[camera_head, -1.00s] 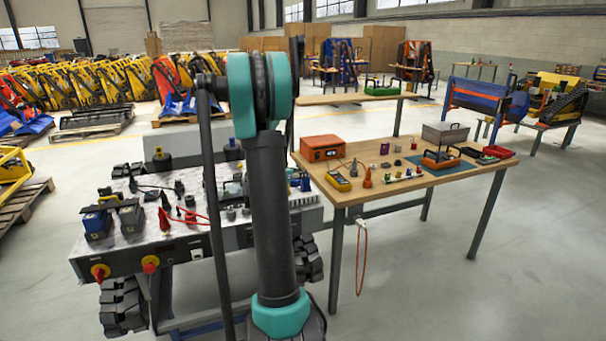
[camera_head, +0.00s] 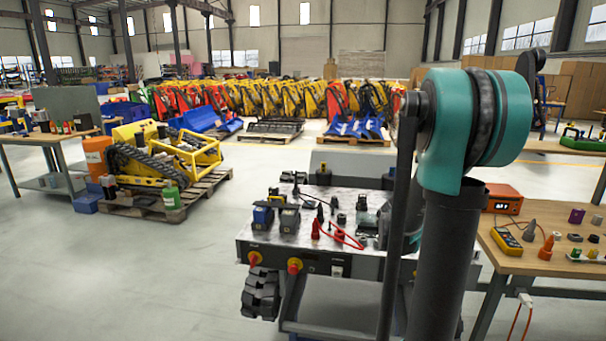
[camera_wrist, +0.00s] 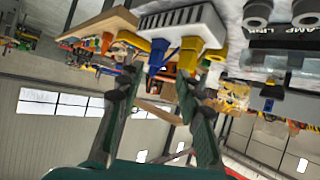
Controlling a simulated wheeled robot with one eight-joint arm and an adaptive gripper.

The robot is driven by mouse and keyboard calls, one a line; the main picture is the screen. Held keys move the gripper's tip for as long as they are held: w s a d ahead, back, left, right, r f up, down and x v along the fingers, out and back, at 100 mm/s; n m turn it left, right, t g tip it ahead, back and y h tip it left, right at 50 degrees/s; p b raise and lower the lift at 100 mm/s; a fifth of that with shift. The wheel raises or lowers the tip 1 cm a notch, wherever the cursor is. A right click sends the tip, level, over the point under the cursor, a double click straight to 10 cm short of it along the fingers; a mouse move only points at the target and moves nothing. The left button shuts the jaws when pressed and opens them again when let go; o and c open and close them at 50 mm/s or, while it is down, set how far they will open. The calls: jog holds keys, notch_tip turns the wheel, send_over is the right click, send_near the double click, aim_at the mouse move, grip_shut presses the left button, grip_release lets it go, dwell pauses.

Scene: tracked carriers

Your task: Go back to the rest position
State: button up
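My arm stands at the right of the head view, a dark column with a teal joint. My gripper does not show in the head view. In the wrist view my gripper (camera_wrist: 157,82) has its two dark fingers spread apart, with nothing clearly held between them. The wrist picture is upside down. Beyond the fingertips are a grey ribbed block (camera_wrist: 180,18) and yellow and blue connectors. The tracked carrier (camera_head: 316,262), with a metal top, stands ahead, partly hidden by my arm.
On the carrier are blue-black batteries (camera_head: 263,218), red leads and small parts. A wooden workbench (camera_head: 520,262) with an orange box (camera_head: 503,198) and a yellow meter (camera_head: 506,241) is at right. A pallet (camera_head: 150,205) with yellow machinery is at left. The floor at front left is clear.

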jog(key=s+a+f+n+y, duration=0.3)
jog(key=s+a+f+n, duration=0.1)
jog(key=s+a, duration=0.3)
jog(key=s+a+f+n+y, duration=0.4)
jog(key=s+a, duration=0.3)
jog(key=a, duration=0.4)
jog(key=s+a+f+n+y, duration=0.3)
jog(key=s+a, duration=0.4)
jog(key=a, duration=0.3)
jog(key=shift+f+n+g+y, duration=0.4)
jog(key=shift+n, duration=0.1)
jog(key=shift+d, duration=0.15)
